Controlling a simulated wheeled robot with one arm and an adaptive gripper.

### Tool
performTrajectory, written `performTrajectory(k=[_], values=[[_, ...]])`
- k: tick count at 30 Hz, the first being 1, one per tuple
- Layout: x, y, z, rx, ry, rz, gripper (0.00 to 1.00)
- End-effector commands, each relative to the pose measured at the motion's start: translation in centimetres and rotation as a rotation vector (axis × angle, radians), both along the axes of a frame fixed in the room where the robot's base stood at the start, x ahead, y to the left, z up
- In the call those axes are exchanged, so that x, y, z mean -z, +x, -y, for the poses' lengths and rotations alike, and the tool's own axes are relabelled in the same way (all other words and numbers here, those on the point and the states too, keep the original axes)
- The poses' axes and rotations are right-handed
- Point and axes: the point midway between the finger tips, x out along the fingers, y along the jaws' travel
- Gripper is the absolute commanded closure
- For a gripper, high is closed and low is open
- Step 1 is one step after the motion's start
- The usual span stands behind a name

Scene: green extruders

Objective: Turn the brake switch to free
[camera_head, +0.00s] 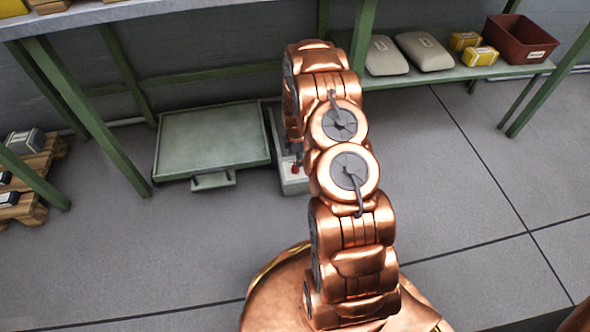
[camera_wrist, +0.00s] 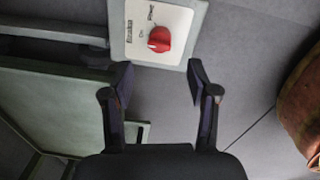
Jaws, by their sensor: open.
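The brake switch is a red knob (camera_wrist: 159,39) on a white plate (camera_wrist: 178,20) with small printed labels, at the top of the wrist view. The labels are too small to read surely. In the head view the red knob (camera_head: 295,170) shows on a light grey box (camera_head: 293,185), partly hidden by my arm. My gripper (camera_wrist: 159,72) is open and empty in the wrist view. Its two fingertips point toward the knob, one on each side below it in the picture, and do not appear to touch it. In the head view my arm hides the gripper.
A green platform (camera_head: 212,140) with a small front handle (camera_head: 212,181) stands left of the box. A green-framed shelf (camera_head: 455,74) holds grey bags, yellow boxes and a red bin (camera_head: 520,40). Wooden pallets (camera_head: 35,180) lie at left. The floor in front is clear.

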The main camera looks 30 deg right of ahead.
Motion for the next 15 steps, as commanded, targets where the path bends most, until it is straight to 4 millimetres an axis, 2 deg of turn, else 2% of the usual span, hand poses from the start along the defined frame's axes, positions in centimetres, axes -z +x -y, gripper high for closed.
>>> performTrajectory(k=[5,15], values=[[1.6,0.0,0.0,0.001,0.0,-0.002,0.41],[6.4,0.2,0.0,0.001,0.001,-0.003,0.41]])
